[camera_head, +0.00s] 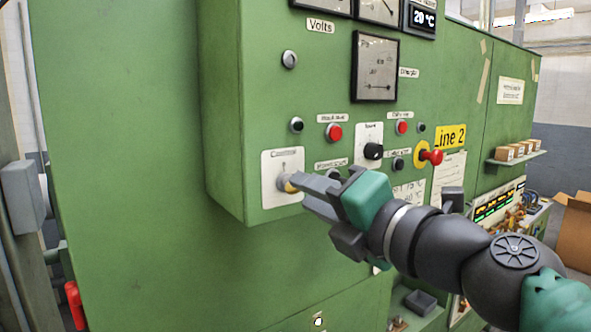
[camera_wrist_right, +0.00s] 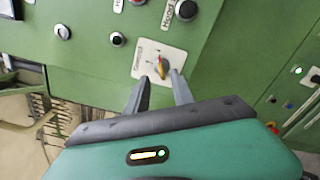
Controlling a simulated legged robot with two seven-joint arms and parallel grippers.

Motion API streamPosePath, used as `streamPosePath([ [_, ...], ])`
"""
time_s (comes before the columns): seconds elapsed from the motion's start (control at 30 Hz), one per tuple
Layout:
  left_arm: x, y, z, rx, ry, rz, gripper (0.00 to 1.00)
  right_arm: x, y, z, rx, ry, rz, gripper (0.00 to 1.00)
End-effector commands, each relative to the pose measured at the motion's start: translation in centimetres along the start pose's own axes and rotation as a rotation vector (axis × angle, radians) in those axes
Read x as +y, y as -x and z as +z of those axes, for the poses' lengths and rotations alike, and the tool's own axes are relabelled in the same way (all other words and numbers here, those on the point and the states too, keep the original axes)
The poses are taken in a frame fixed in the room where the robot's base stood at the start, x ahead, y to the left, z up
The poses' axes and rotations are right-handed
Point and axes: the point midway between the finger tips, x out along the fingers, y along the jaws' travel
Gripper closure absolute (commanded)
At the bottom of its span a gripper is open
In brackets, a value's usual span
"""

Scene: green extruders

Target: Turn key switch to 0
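The key switch (camera_head: 289,185) sits on a white plate (camera_head: 270,165) labelled like "Command" at the lower left of the green control box in the head view. In the right wrist view the key switch (camera_wrist_right: 161,67) shows yellow and red on its white plate (camera_wrist_right: 148,55). My right gripper (camera_head: 300,187) reaches it from the right, and partly hides it in the head view. In the wrist view the fingers (camera_wrist_right: 158,85) are apart, with the switch just beyond and between their tips. I cannot tell whether they touch it. My left gripper is not in view.
A black selector knob (camera_head: 373,151), red buttons (camera_head: 334,132) and a red-yellow emergency stop (camera_head: 431,157) are on the same panel, right of the key switch. A red handle (camera_head: 75,305) is at the lower left. A shelf with boxes (camera_head: 513,151) is at the right.

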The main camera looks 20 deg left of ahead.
Motion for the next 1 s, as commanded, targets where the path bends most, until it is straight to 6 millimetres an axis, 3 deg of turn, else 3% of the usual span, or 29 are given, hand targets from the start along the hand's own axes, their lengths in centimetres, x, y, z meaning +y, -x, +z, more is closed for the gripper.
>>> streamPosePath([
  [0.1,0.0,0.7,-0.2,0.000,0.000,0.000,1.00,0.0,-2.5,0.1,-0.001,0.001,-0.003,0.71],
  [0.2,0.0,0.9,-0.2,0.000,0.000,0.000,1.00,0.0,-3.7,0.1,-0.001,0.000,-0.002,0.71],
  [0.53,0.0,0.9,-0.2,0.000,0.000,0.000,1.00,0.0,-4.2,0.1,-0.003,0.000,0.000,0.71],
  [0.77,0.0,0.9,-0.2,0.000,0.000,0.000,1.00,-0.1,-4.2,0.1,-0.002,-0.001,0.000,1.00],
  [1.0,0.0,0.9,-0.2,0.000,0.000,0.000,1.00,-0.1,-4.3,-0.1,0.001,-0.001,-0.002,1.00],
])
